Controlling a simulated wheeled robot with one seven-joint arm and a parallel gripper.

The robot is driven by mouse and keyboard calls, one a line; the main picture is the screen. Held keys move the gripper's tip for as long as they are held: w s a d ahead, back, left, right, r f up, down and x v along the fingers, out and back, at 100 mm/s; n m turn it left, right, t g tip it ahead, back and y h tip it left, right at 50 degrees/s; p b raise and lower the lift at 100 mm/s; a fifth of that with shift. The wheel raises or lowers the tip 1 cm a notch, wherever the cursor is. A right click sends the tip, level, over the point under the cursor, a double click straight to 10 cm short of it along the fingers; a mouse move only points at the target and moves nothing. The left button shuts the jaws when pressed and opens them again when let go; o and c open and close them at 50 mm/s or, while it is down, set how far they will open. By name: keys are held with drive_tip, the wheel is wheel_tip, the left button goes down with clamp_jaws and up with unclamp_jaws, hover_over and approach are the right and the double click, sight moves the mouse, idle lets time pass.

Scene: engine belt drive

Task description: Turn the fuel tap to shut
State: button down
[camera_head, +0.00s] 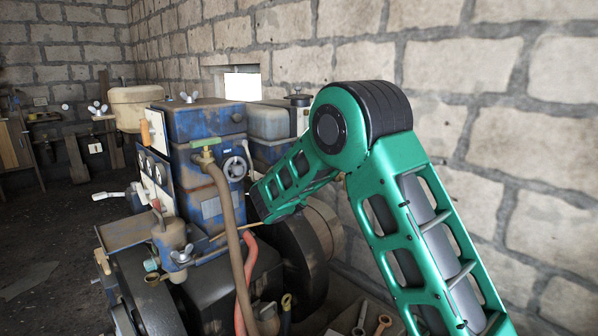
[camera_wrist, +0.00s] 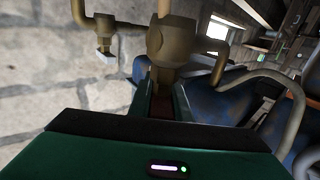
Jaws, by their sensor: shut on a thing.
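In the wrist view my gripper (camera_wrist: 165,103) is closed around the lower part of a brass fitting, which I take to be the fuel tap (camera_wrist: 172,42). The tap has a rounded body with a stem running down between the fingers and pipes leaving it at the top and side. The part inside the jaws is hidden, so the handle's exact angle cannot be told. In the head view my arm reaches over the engine (camera_head: 205,125); the gripper and this tap cannot be made out there.
A small brass branch with a pale tip (camera_wrist: 106,54) hangs left of the tap. A curved pipe (camera_wrist: 270,77) is at the right. In the head view, a green-handled fitting (camera_head: 205,145) tops a brown hose (camera_head: 228,215). The block wall (camera_head: 500,130) is close behind my arm.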

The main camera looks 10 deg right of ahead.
drive_tip(key=m+g+h, duration=0.1)
drive_tip(key=h, duration=0.1)
drive_tip(key=m+g+h, duration=0.1)
drive_tip(key=m+h, duration=0.1)
drive_tip(key=m+g+h, duration=0.1)
drive_tip(key=shift+s+d+f+g+h, duration=0.15)
drive_tip(key=shift+s+d+g+h, duration=0.15)
drive_tip(key=shift+d+h, duration=0.1)
drive_tip(key=shift+s+d+m+g+h, duration=0.2)
drive_tip(key=shift+m+g+h, duration=0.55)
drive_tip(key=shift+m+g, duration=0.15)
drive_tip(key=shift+s+d+m+g+h, duration=0.2)
drive_tip(key=shift+m+g+h, duration=0.6)
drive_tip(key=shift+g, duration=0.4)
drive_tip(key=c, duration=1.6)
unclamp_jaws()
drive_tip(key=shift+c, duration=0.2)
drive_tip(key=shift+d+m+h, duration=0.1)
drive_tip(key=shift+m+h, duration=0.15)
drive_tip(key=shift+m, duration=0.05)
drive_tip(key=shift+s, duration=0.1)
drive_tip(key=v, duration=1)
drive_tip(key=shift+a, duration=0.4)
